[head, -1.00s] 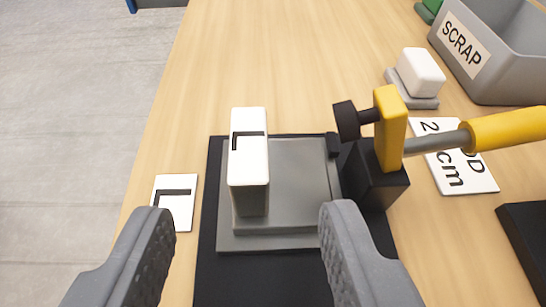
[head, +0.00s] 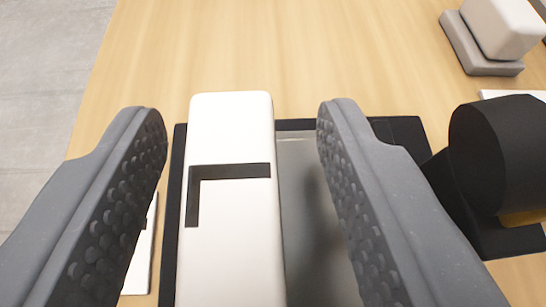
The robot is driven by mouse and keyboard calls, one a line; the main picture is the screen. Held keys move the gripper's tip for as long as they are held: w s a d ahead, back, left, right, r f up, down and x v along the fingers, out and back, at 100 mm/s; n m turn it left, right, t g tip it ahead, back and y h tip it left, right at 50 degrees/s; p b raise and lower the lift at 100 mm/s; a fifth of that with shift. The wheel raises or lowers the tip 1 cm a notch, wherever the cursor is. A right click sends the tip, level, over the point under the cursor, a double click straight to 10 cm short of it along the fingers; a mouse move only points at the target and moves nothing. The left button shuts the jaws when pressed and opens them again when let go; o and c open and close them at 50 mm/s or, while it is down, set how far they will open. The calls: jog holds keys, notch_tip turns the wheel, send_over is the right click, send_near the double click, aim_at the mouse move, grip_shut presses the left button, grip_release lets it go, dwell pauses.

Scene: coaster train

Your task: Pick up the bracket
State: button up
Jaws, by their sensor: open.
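The bracket, taken here as the tall white piece with a black L mark on top (head: 232,240), stands upright on a grey plate (head: 312,210). My gripper (head: 242,110) is open, with one finger on either side of the white piece. Gaps show on both sides, wider on the right, so neither finger appears to touch it. Its lower part is hidden beneath its top in this view.
A white block on a grey base (head: 480,45) is at the top right. A white card (head: 140,265) lies at left, partly hidden.

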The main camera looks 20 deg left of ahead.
grip_shut()
jog(key=shift+r, duration=0.1)
